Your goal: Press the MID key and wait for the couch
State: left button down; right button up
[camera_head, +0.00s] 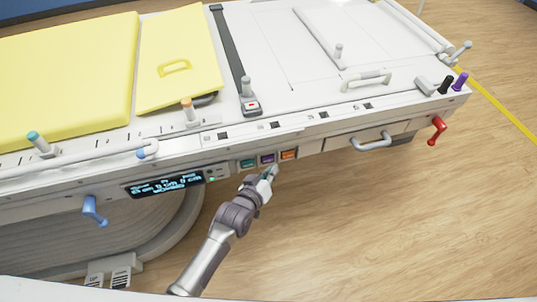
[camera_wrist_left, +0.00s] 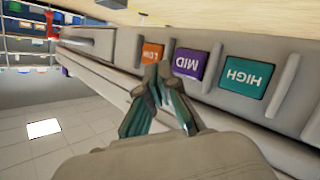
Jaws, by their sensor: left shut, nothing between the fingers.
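The purple MID key (camera_head: 267,158) sits on the front rail of the couch (camera_head: 375,108), between a teal key (camera_head: 247,163) and an orange key (camera_head: 288,154). In the left wrist view the purple key reads MID (camera_wrist_left: 191,63), the orange one LOW (camera_wrist_left: 152,53) and the teal one HIGH (camera_wrist_left: 247,76). My left gripper (camera_head: 272,172) is shut and empty, just below the MID key in the head view. In the left wrist view its fingertips (camera_wrist_left: 157,72) show close to the LOW and MID keys. I cannot tell whether they touch a key. My right gripper is not seen.
A lit display (camera_head: 164,185) is left of the keys. A blue lever (camera_head: 94,210), a grey handle (camera_head: 372,143) and a red crank (camera_head: 437,130) stick out from the rail. Yellow pads (camera_head: 65,75) lie on the couch. Wooden floor (camera_head: 400,220) is open at right.

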pick_arm(q)
jog(key=shift+s+d+p, duration=0.25)
jog(key=shift+s+p, duration=0.1)
jog(key=shift+s, duration=0.5)
jog(key=shift+s+d+p, duration=0.25)
jog(key=shift+s+p, duration=0.1)
jog(key=shift+s, duration=0.5)
jog(key=shift+r, duration=0.1)
jog(key=s+d+p, duration=0.2)
jog(key=s, duration=0.3)
jog(key=shift+s+p, duration=0.35)
dwell(2.7)
